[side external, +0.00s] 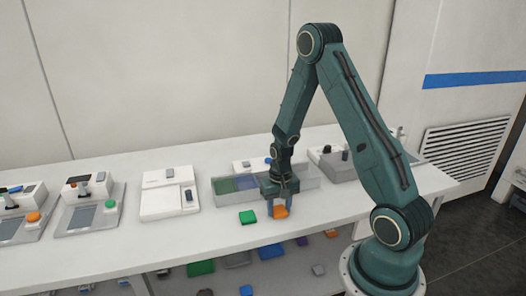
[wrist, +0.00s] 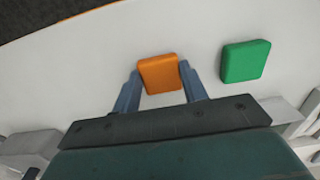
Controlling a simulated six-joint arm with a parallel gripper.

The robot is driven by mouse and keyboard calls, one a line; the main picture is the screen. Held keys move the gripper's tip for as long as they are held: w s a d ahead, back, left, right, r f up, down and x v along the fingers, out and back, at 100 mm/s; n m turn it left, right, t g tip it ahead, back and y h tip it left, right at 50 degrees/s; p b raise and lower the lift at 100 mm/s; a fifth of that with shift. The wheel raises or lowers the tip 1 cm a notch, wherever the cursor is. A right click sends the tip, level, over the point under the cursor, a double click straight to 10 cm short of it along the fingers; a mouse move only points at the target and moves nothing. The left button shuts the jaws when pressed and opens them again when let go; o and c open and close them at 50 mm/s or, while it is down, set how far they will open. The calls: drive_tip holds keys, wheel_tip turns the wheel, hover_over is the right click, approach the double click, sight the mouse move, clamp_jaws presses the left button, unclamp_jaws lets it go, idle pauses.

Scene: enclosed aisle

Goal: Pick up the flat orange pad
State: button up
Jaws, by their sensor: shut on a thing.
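The flat orange pad (wrist: 159,74) is a small rounded square near the middle of the wrist view. It also shows in the side view (side external: 280,212), at my gripper's fingertips. My gripper (wrist: 160,84) has one blue-grey finger on each side of the pad, and it is shut on the pad. In the side view my gripper (side external: 280,208) points down at the white table (side external: 150,233). I cannot tell whether the pad is touching the table or slightly above it.
A green pad (side external: 247,217) lies on the table close to the orange one. A clear-walled bin (side external: 228,199) stands just behind my gripper. White devices (side external: 168,194) line the back of the table. Several coloured pieces lie on a lower shelf. The table's front strip is mostly clear.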

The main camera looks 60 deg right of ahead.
sight(277, 207)
drive_tip(key=shift+r, duration=0.1)
wheel_tip(277, 207, up, 20)
idle(0.9)
drive_tip(key=shift+w+d+f, duration=0.1)
drive_tip(key=shift+f, duration=0.1)
idle(0.4)
drive_tip(key=w+d+f, duration=0.7)
drive_tip(key=w+d, duration=0.2)
drive_tip(key=d, duration=0.1)
drive_tip(key=shift+w+f, duration=0.15)
drive_tip(key=shift+w, duration=0.05)
drive_tip(key=shift+f, duration=0.15)
drive_tip(key=shift+f, duration=3.8)
